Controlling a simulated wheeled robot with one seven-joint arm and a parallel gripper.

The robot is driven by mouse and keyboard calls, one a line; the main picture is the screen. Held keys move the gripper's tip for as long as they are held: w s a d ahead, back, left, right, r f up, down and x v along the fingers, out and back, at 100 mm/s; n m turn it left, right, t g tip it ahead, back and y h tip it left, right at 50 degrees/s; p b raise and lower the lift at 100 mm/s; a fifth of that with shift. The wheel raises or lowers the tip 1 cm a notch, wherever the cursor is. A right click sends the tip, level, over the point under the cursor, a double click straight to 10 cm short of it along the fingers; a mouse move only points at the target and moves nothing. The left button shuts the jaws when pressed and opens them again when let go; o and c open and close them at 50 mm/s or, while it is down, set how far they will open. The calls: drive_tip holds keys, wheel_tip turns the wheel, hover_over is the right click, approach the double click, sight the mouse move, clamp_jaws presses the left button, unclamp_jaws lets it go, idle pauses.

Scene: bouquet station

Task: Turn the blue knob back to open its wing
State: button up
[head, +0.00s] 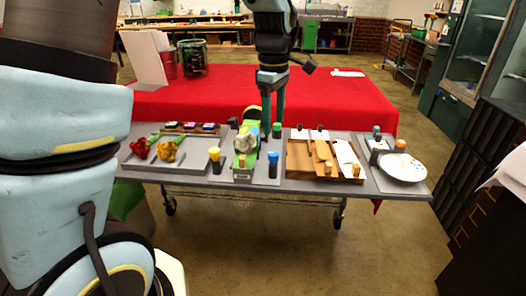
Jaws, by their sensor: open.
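The blue knob (272,157) stands on a dark post on the grey table, just right of the middle holder. The holder (243,174) is a grey block with green parts and a pale flower (245,141) in it. I cannot make out which part is the blue knob's wing or how it is set. My gripper (272,126) points down with two fingers apart, empty, behind the blue knob and close to a green knob (277,127). Whether a finger touches the green knob cannot be told.
A yellow-topped knob (214,154) stands left of the holder. A grey tray (190,164) with red and yellow flowers lies at the left. A wooden tray (298,172) with blocks, a small caddy (375,147) and a white plate (404,168) are at the right. A red-covered table (340,98) is behind.

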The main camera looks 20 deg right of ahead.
sight(273, 153)
wheel_tip(273, 153, down, 10)
drive_tip(key=shift+w+r+p, duration=0.1)
drive_tip(key=shift+r+p, duration=0.1)
drive_tip(key=shift+p, duration=0.65)
drive_tip(key=shift+d, duration=0.1)
clamp_jaws()
